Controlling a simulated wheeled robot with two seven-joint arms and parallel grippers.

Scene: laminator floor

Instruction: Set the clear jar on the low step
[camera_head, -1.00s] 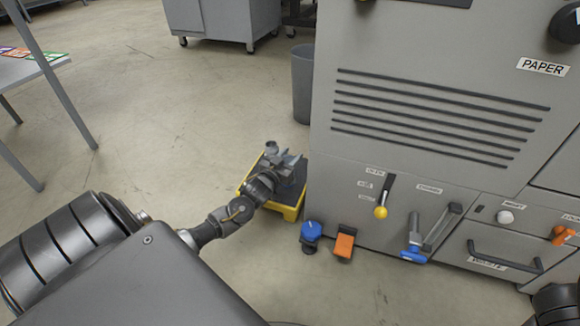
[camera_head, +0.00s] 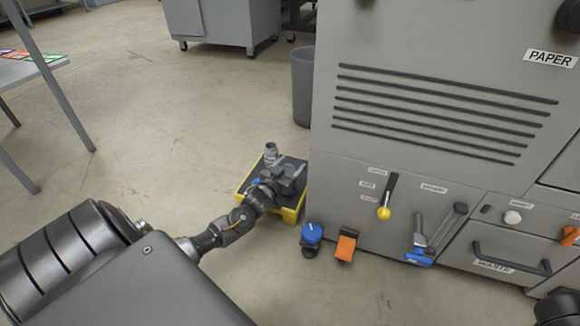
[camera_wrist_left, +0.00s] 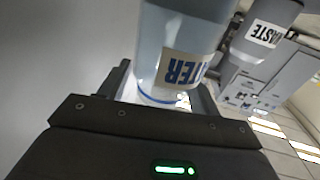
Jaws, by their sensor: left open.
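The low step (camera_head: 291,214), with a dark top and yellow rim, stands on the floor against the machine. My left gripper (camera_head: 288,176) is over it with its jaws open. Contact between jar and step is hidden.
The grey machine (camera_head: 430,130) closes off the right side. A grey bin (camera_head: 302,85) stands behind. A grey cylinder labelled "WASTE" (camera_wrist_left: 262,35) shows in the wrist view. Floor left is clear.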

